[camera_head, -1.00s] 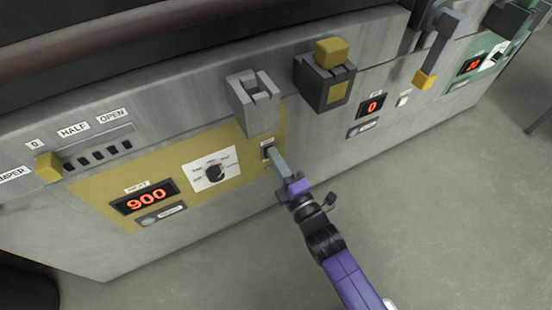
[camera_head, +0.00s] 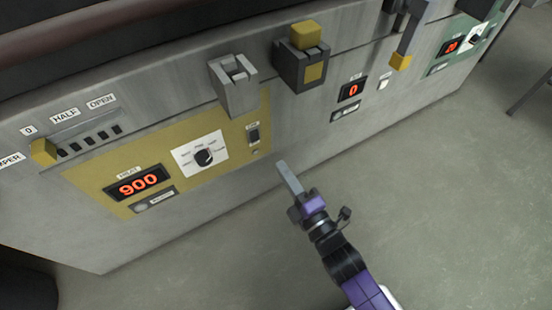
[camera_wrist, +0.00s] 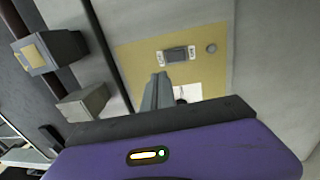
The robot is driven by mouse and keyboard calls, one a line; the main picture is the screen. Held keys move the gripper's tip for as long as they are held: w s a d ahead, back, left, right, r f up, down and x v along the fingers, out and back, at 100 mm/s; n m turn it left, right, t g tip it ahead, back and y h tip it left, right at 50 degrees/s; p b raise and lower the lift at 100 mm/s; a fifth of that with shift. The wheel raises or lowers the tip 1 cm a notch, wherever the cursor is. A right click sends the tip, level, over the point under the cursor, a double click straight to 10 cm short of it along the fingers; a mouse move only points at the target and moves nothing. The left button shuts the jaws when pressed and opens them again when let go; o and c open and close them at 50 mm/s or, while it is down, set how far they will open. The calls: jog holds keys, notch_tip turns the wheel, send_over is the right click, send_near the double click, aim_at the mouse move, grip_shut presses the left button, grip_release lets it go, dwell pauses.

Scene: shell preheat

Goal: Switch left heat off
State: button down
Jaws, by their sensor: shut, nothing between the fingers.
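The yellow left heat panel (camera_head: 228,128) is on the front of the grey cabinet. Its red display (camera_head: 138,184) reads 900. A small dark rocker switch (camera_head: 253,134) sits at the panel's right end; it also shows in the wrist view (camera_wrist: 177,55), with a small label at each end. Which way the rocker is tipped is hard to tell. A round lamp (camera_wrist: 211,47) beside it looks unlit. A black dial (camera_head: 204,157) on a white plate lies left of the switch. My gripper (camera_head: 284,168) is shut and empty, apart from the panel, to the lower right of the switch.
A grey bracket (camera_head: 235,87) and a yellow-topped block (camera_head: 302,65) jut out above the panel. A yellow-knobbed slider (camera_head: 43,152) is at the left. Another display (camera_head: 352,89) reading 0 is to the right. The floor before the cabinet is clear.

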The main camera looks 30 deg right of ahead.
jog(key=shift+s+r, duration=0.1)
jog(key=shift+s, duration=0.8)
jog(key=s+r+m+g+p, duration=0.2)
jog(key=s+r+m+p, duration=0.3)
jog(key=s+r+m, duration=0.4)
jog(key=s+r+m+g+p, duration=0.2)
jog(key=s+r+m+p, duration=0.3)
jog(key=s+r+m, duration=0.4)
jog(key=f+v, duration=0.1)
jog(key=v, duration=0.6)
jog(key=shift+s+a+p, duration=0.3)
jog(key=shift+s+a, duration=0.1)
jog(key=shift+f, duration=0.15)
